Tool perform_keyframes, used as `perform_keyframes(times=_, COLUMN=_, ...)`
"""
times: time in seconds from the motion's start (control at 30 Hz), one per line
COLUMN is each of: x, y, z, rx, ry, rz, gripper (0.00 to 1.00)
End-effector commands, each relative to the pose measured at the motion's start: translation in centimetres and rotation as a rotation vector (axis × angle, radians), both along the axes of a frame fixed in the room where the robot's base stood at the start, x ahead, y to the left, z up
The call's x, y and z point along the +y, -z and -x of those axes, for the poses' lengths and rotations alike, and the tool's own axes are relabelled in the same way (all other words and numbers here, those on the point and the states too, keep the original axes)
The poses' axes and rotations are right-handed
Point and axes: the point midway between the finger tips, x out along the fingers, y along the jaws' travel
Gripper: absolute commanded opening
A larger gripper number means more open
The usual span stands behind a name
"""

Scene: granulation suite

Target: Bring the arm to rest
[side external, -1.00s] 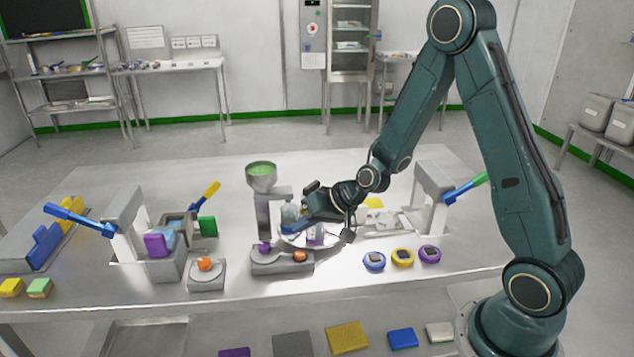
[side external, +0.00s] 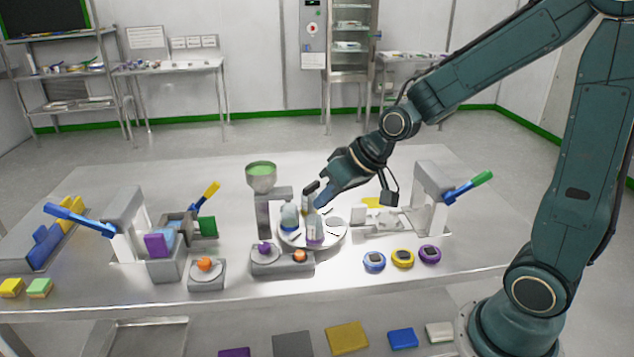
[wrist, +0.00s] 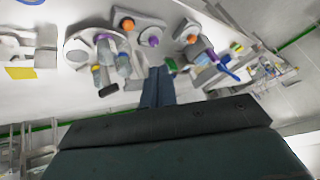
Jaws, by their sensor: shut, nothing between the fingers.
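My gripper (side external: 318,197) is shut and empty. In the side view it points down and left, beside and above the round grey turntable (side external: 338,241) with bottles on it; the gap to the bottles is hard to judge. In the wrist view its blue fingers (wrist: 157,84) are together with nothing between them. A clear bottle with a blue base (side external: 289,217) and another bottle with a purple base (side external: 314,228) stand on the turntable.
A hopper with green contents (side external: 261,175) stands left of the turntable. A press with a green-tipped lever (side external: 432,195) stands to the right. Blue, yellow and purple round devices (side external: 403,258) lie in front. Open air lies above the table.

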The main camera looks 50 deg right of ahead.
Motion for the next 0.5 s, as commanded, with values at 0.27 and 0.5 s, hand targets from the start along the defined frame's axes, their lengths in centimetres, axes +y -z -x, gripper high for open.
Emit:
perform_keyframes(times=0.27, x=0.3, y=-3.9, z=4.7, rx=0.022, ry=-0.041, rz=0.097, gripper=0.00)
perform_keyframes(times=0.5, x=0.1, y=-6.4, z=9.2, rx=0.045, ry=-0.054, rz=0.166, gripper=0.00)
